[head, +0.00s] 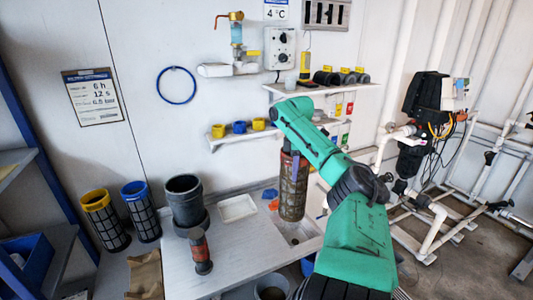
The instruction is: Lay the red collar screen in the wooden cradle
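The red collar screen (292,190), a brownish mesh cylinder, hangs upright below my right gripper (290,152), above the basin at the counter's right. The gripper appears shut on its top end; the fingers are small and partly covered by the screen and arm. The wooden cradle (146,276) is a light brown piece at the lower left, well to the left of the held screen and partly cut by the frame edge. My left gripper is not in view.
A yellow-collared screen (104,218) and a blue-collared screen (141,211) stand left. A dark grey pot (185,200), a white tray (237,208) and a red-and-black tool (200,252) occupy the counter. A wall shelf (240,138) is behind. White pipework (437,225) stands right.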

